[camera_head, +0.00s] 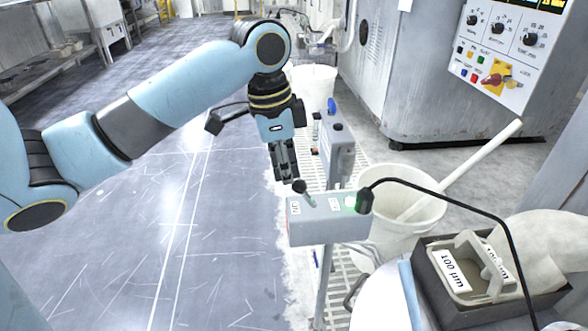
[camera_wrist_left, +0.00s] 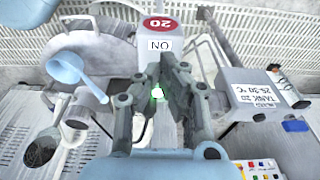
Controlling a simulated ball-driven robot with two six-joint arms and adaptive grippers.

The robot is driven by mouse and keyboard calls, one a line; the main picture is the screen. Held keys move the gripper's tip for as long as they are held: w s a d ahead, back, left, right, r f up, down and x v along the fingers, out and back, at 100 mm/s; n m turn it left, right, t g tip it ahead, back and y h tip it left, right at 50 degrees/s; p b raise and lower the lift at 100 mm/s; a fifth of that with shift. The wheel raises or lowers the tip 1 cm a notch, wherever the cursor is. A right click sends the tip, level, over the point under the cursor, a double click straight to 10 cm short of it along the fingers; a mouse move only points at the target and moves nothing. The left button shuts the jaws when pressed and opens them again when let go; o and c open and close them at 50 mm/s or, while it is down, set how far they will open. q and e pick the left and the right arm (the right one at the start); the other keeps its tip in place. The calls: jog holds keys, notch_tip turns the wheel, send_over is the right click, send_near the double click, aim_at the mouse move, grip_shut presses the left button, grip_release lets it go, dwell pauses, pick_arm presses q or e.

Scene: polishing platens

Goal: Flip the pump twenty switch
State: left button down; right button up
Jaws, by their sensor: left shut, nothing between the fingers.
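The grey pump switch box (camera_head: 328,231) stands on a post below my left gripper. Its lever with a dark ball knob (camera_head: 299,187) leans up and left, toward the side with the ON label (camera_head: 294,208). A small green light (camera_head: 351,203) shows at its right. In the left wrist view the box (camera_wrist_left: 150,65) bears a red disc with 20 (camera_wrist_left: 158,25); the lever is hidden behind the fingers. My left gripper (camera_head: 288,178) is shut and empty, its tips just above and left of the knob; contact cannot be told. The fingers (camera_wrist_left: 172,62) also show in the wrist view. My right gripper is not in view.
A second grey box (camera_head: 338,145) stands close behind. A black cable (camera_head: 440,187) runs right from the switch box. A white bucket (camera_head: 385,225) with a pale rod stands right, beside a tray (camera_head: 540,283). The floor at left is clear.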

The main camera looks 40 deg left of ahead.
pick_arm(q)
jog(key=shift+f+b, duration=0.3)
jog(key=shift+f, duration=0.5)
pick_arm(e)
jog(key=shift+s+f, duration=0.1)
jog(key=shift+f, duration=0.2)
pick_arm(q)
notch_tip(320, 180, up, 7)
jog(key=p, duration=0.8)
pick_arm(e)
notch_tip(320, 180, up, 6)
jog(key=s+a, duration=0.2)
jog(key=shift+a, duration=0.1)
